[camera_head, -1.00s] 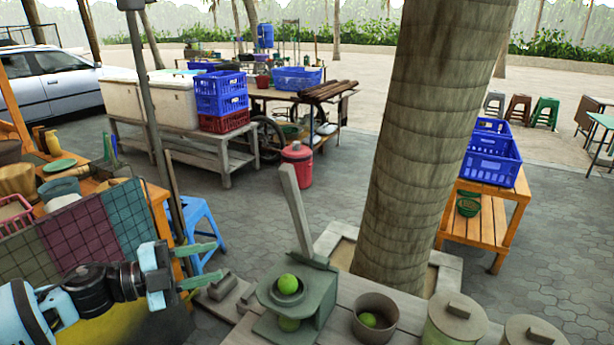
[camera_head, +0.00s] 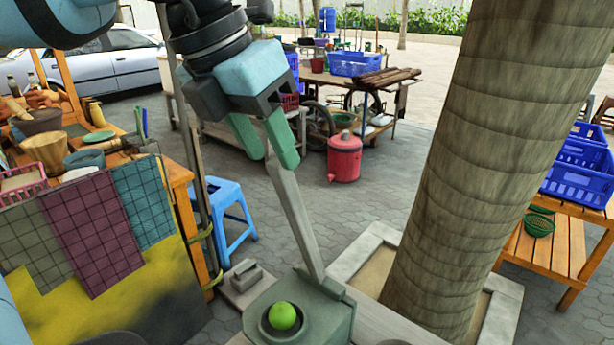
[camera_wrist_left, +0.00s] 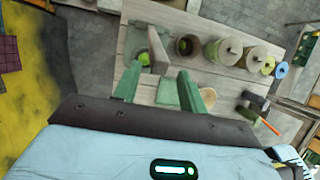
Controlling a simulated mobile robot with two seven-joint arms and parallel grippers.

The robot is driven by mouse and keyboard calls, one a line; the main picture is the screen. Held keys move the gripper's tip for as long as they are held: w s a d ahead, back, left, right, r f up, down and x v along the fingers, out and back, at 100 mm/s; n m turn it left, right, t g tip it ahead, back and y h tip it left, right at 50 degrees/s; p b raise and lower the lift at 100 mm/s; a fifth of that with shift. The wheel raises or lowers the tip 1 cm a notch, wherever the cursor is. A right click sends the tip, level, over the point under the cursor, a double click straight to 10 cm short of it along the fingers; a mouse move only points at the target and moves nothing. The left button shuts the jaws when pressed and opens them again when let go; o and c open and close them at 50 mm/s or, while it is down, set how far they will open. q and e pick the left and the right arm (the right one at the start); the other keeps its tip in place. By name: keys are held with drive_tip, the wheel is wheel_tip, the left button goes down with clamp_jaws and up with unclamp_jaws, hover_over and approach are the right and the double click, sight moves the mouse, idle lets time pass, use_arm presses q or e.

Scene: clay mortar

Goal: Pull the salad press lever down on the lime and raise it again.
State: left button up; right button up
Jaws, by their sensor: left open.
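The grey-green salad press (camera_head: 330,318) stands at the bottom of the head view, with its long grey lever (camera_head: 298,215) raised and leaning up and left. A green lime (camera_head: 282,316) sits in the press's round cup. My left gripper (camera_head: 273,158) is open, pointing down at the lever's upper end. Its green fingers appear on either side of the lever top, but whether they touch it I cannot tell. In the left wrist view the lever (camera_wrist_left: 157,50) shows just beyond the open fingers, with the lime (camera_wrist_left: 143,58) beside it. My right gripper is not in view.
A thick palm trunk (camera_head: 470,160) rises right of the press. A blue stool (camera_head: 228,205) and a stall with hanging cloths (camera_head: 90,220) stand to the left. In the left wrist view a bowl (camera_wrist_left: 187,45) and lidded pots (camera_wrist_left: 222,52) share the table.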

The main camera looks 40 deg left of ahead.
use_arm(q)
drive_tip(key=shift+w+d+r+y, duration=0.2)
drive_tip(key=shift+r+y, duration=0.25)
drive_tip(key=shift+y, duration=0.15)
drive_tip(key=shift+s+f, duration=0.1)
drive_tip(key=shift+f, duration=0.3)
hover_over(290, 217)
drive_tip(key=shift+f, duration=3.2)
clamp_jaws()
